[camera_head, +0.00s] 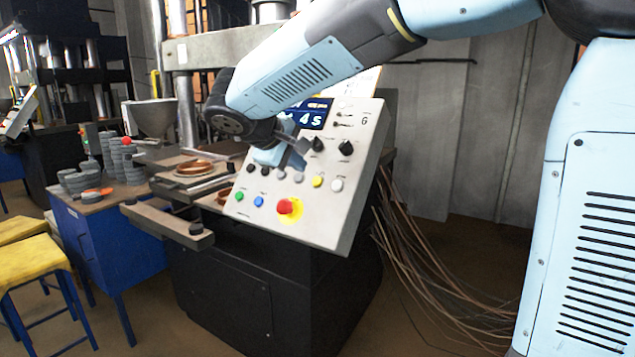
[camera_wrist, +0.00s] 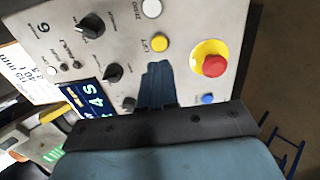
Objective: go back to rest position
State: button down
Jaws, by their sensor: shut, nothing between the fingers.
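My gripper (camera_head: 296,156) is in front of the tilted grey control panel (camera_head: 345,200), below its lit display (camera_head: 312,112). In the wrist view the blue fingers of my gripper (camera_wrist: 157,72) are together, with nothing between them. They point at the panel (camera_wrist: 185,20), between a yellow button (camera_wrist: 158,43) and a black knob (camera_wrist: 113,73). I cannot tell whether the fingertips touch the panel. My arm and fingers hide part of the panel's middle and the display.
A red emergency button (camera_head: 287,208) sits low on the panel. Left are a press bed with a disc (camera_head: 195,166), a blue cabinet (camera_head: 95,240) with stacked grey discs, and yellow stools (camera_head: 35,262). Loose cables (camera_head: 425,260) hang at right. Open floor shows beyond them.

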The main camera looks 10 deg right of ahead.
jog(key=shift+d, duration=0.1)
jog(key=s+d+f+m+g+y, duration=0.3)
jog(key=s+d+m, duration=0.2)
jog(key=s+d, duration=0.8)
jog(key=s+d+f+m+y, duration=0.1)
jog(key=s+d+f+m, duration=0.1)
jog(key=s, duration=0.3)
jog(key=s+d+f+m+y, duration=0.2)
jog(key=s+d+m, duration=0.1)
jog(key=s+d, duration=0.2)
jog(key=shift+s+f+t, duration=0.3)
jog(key=shift+t, duration=0.1)
jog(key=c, duration=1.8)
grip_release()
jog(key=shift+d, duration=0.1)
